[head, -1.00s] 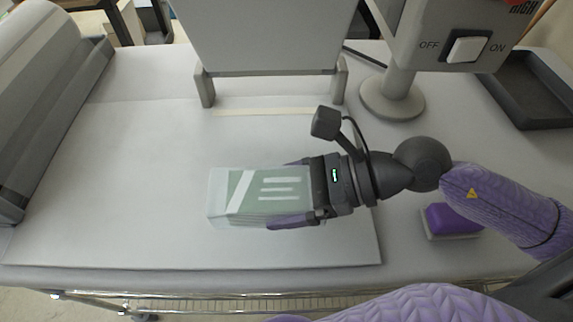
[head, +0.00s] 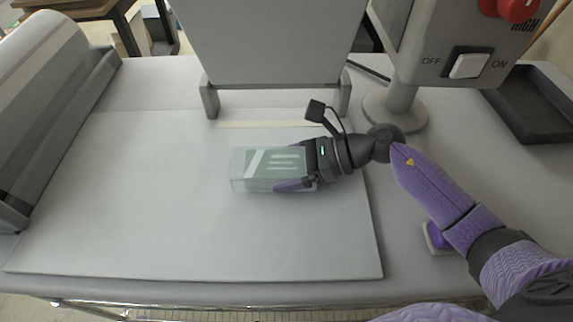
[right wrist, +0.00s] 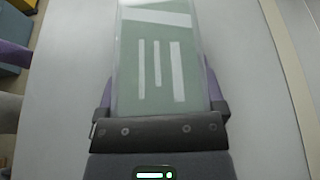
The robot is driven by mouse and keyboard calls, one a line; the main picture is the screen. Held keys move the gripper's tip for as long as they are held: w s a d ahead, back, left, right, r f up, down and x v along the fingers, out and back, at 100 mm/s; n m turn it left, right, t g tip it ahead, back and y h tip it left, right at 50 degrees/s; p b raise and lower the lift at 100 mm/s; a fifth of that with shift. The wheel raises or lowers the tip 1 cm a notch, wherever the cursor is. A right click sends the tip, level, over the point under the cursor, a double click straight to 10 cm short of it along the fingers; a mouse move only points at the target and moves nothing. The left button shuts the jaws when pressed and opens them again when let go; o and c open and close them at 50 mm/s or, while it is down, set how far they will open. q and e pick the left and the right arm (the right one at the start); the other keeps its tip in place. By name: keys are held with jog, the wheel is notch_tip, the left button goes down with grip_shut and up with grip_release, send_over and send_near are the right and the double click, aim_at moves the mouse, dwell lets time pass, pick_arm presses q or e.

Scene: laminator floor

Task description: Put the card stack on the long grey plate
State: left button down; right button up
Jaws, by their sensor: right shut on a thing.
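The card stack (head: 268,168) is a pale green block with white stripes in a clear wrap. My right gripper (head: 297,170) is shut on its right end and holds it flat over the long grey plate (head: 150,220). I cannot tell whether the stack touches the plate. In the right wrist view the card stack (right wrist: 158,60) lies between the purple fingers, and its far end runs out of the top of the picture. The grey plate (right wrist: 60,110) spreads beneath it. My left gripper is not in view.
A grey upright panel on feet (head: 270,50) stands behind the plate. A switch box (head: 450,45) on a round-based post (head: 398,110) stands back right. A dark tray (head: 530,105) is at far right, a grey roller machine (head: 50,75) at left.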

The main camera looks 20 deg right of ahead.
jog(key=shift+f, duration=0.1)
jog(key=o, duration=1.3)
jog(key=shift+c, duration=0.2)
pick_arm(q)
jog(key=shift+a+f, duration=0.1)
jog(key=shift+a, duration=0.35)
pick_arm(e)
jog(key=shift+d+r, duration=0.2)
jog(key=b+v, duration=0.2)
jog(key=v, duration=0.9)
jog(key=shift+s+d+f, duration=0.1)
jog(key=shift+s+d, duration=0.05)
jog(key=shift+d, duration=0.2)
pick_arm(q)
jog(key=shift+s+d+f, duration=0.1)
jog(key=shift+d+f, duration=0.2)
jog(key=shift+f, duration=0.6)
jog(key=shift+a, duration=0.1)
